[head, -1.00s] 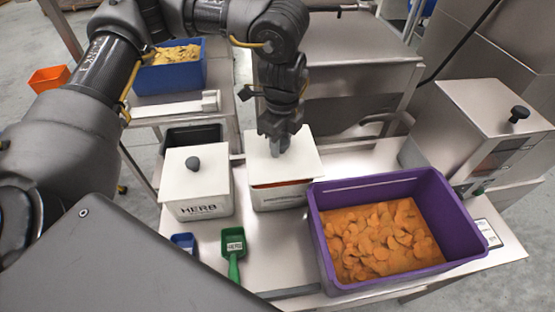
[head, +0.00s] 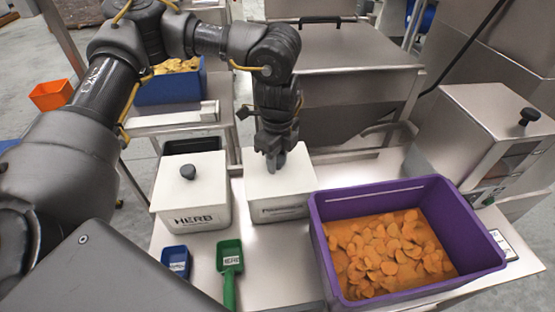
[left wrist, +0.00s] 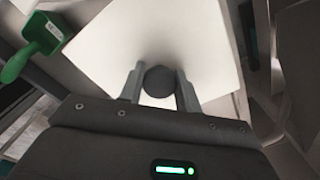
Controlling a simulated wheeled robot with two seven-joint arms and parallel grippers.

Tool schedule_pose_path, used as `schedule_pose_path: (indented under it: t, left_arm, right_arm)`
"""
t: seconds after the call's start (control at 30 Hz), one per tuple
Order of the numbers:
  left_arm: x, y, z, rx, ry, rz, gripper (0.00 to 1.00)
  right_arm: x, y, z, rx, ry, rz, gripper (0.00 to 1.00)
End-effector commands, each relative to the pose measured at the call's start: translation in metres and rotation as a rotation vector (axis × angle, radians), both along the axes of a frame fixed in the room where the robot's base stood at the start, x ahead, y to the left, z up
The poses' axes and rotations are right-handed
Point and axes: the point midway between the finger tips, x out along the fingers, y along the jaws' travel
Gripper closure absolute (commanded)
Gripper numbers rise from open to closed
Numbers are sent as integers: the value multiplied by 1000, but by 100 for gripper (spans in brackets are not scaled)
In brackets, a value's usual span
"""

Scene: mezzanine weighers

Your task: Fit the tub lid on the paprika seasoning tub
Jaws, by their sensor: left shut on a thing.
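The white tub lid (head: 297,178) lies over the paprika seasoning tub (head: 284,212), with no orange contents showing at its front edge. The tub's front label is partly readable. My left gripper (head: 276,168) is above the lid, shut on its dark round knob. In the left wrist view the knob (left wrist: 159,80) sits between the two fingers of the left gripper (left wrist: 160,88), and the white lid (left wrist: 205,45) spreads beyond it. Whether the lid is fully seated cannot be told. My right gripper is not in view.
A lidded herb tub (head: 196,205) stands close on the left. A purple crate (head: 330,262) of orange slices stands at the right. A green scoop (head: 230,260) and a blue scoop (head: 176,260) lie in front. A steel box (head: 480,115) stands at back right.

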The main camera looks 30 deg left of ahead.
Motion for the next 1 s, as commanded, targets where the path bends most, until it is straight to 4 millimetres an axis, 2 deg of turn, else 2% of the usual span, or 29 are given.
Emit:
schedule_pose_path:
  t: [0.1, 0.13, 0.27, 0.5, 0.63, 0.77, 1.0]
  left_arm:
    - [0, 0, -5, 0, 0, 0, 91]
    - [0, 0, -3, 0, -1, 0, 63]
    - [0, 0, -3, 0, 0, 0, 46]
    - [0, 0, -2, 0, 0, 0, 45]
    - [0, 0, 6, -1, -1, 0, 45]
    - [1, -1, 27, -3, -5, 0, 45]
    - [1, -1, 81, 0, -6, 0, 45]
  right_arm:
    - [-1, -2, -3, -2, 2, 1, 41]
    - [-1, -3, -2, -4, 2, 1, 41]
    - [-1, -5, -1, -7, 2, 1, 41]
    - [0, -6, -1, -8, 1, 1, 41]
    - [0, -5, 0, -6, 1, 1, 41]
    - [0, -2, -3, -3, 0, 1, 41]
    - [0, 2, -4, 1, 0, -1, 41]
